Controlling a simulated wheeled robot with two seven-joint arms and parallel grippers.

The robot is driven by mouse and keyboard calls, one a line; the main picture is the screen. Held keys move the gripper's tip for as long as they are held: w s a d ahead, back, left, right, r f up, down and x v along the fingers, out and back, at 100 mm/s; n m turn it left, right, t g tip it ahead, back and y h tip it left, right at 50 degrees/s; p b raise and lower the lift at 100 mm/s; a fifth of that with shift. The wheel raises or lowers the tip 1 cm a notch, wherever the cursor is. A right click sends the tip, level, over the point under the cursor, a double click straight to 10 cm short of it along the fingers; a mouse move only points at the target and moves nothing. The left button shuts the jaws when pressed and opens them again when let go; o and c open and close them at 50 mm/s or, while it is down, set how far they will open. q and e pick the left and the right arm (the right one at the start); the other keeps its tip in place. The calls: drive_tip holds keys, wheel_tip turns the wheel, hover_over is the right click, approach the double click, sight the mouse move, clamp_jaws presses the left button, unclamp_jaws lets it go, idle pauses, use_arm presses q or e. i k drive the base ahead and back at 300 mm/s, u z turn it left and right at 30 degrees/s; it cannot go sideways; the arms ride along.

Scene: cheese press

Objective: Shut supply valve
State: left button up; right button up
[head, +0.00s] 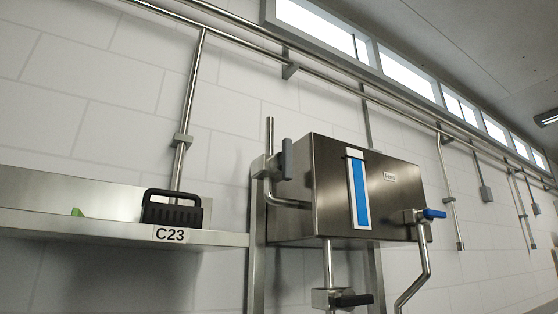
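A steel box-shaped tank (335,190) with a small label, seemingly "Feed", and a blue level strip (361,193) is mounted at the wall. Three valves show around it. A valve with a dark grey handle (287,158) sits at its upper left on a bent pipe (270,130); this handle stands upright. A valve with a blue handle (433,213) is at its right, the handle roughly level. A valve with a black handle (352,300) is below, on a vertical pipe, the handle roughly level. No readable tag says which one is the supply valve. Neither gripper is in view.
A steel shelf (60,224) labelled C23 on the left holds a black handled crate (172,210) and a small green thing (77,212). Long pipes (330,68) run along the tiled wall under the windows. The space before the tank looks clear.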

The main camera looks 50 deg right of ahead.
sight(281, 163)
drive_tip(key=k, duration=0.75)
drive_tip(key=z, duration=1.1)
drive_tip(key=i, duration=0.55)
